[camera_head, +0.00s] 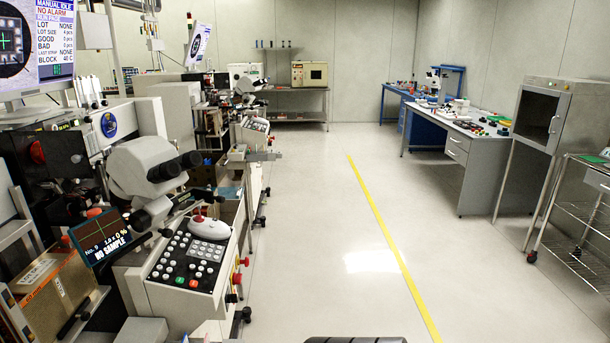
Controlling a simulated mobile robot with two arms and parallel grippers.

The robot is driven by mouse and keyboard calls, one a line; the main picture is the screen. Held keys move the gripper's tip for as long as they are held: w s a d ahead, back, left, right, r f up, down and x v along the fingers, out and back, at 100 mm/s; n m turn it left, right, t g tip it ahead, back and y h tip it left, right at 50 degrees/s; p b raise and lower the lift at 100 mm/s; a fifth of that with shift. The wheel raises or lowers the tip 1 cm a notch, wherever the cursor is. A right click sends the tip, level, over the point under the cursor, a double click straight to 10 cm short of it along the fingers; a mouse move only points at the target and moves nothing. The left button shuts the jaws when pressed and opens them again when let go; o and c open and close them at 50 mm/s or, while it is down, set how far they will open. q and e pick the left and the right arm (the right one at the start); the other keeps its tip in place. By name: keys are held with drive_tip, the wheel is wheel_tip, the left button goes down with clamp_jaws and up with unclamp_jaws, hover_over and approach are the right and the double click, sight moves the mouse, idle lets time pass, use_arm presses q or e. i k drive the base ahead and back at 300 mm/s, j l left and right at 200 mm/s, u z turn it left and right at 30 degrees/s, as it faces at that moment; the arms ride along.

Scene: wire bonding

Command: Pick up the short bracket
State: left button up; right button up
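I cannot make out a short bracket anywhere in the head view. Small coloured items lie on the grey desk (480,170) at the right, but they are too small to tell apart. Neither of my grippers is in view.
Wire bonding machines with a keypad console (190,262) and microscope (147,168) line the left. A yellow floor line (385,238) crosses the open floor. At right stand a grey cabinet (540,115) and wire-shelf cart (590,213). A shelf table (300,89) stands at the back.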

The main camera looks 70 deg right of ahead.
sight(238, 175)
drive_tip(key=z, duration=2)
drive_tip(key=i+l+z, duration=0.2)
drive_tip(key=i+l, duration=0.25)
drive_tip(key=i, duration=0.15)
drive_tip(key=i+l, duration=0.25)
drive_tip(key=i, duration=0.25)
drive_tip(key=i+l+z, duration=0.15)
drive_tip(key=i+l, duration=0.15)
drive_tip(key=i, duration=0.2)
drive_tip(key=i+l+z, duration=0.1)
drive_tip(key=i+l, duration=0.15)
drive_tip(key=i, duration=0.3)
drive_tip(key=i+u, duration=0.15)
drive_tip(key=i, duration=0.7)
drive_tip(key=i+l+u, duration=0.1)
drive_tip(key=i, duration=0.8)
